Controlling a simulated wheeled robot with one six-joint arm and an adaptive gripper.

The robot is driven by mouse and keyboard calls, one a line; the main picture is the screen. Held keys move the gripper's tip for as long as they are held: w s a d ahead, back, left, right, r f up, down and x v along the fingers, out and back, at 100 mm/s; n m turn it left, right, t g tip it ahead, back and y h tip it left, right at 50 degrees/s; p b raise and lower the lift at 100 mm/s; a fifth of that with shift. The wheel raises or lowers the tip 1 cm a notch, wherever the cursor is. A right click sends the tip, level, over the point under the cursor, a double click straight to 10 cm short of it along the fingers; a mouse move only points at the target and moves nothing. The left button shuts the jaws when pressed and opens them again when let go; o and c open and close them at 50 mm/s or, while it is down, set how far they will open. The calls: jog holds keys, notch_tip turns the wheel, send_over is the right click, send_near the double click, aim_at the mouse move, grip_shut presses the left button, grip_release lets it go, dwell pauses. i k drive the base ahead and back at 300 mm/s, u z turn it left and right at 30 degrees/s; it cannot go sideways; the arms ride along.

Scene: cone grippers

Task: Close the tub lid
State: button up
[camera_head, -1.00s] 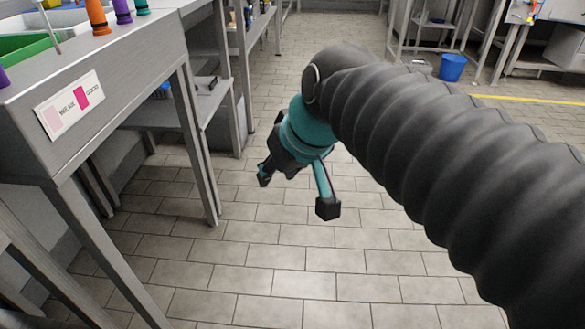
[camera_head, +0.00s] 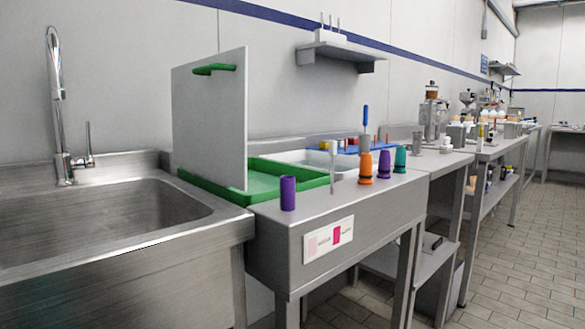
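A green tub (camera_head: 275,172) sits on the metal bench just right of the sink. Its lid (camera_head: 209,120) looks like a large pale grey panel standing upright along the tub's left side, so the tub is open. A green handle (camera_head: 214,69) is on the lid near its top. A white tub (camera_head: 299,157) lies behind and to the right of the green one. My gripper is not in the present view.
A metal sink (camera_head: 110,221) with a tall tap (camera_head: 58,110) is at the left. Purple (camera_head: 288,193), orange (camera_head: 366,168) and teal (camera_head: 400,158) cones stand along the bench front. A wall shelf (camera_head: 341,52) hangs above. Tiled floor (camera_head: 505,270) is clear at right.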

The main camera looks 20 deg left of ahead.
aim_at(210, 94)
jog(key=u, duration=1.7)
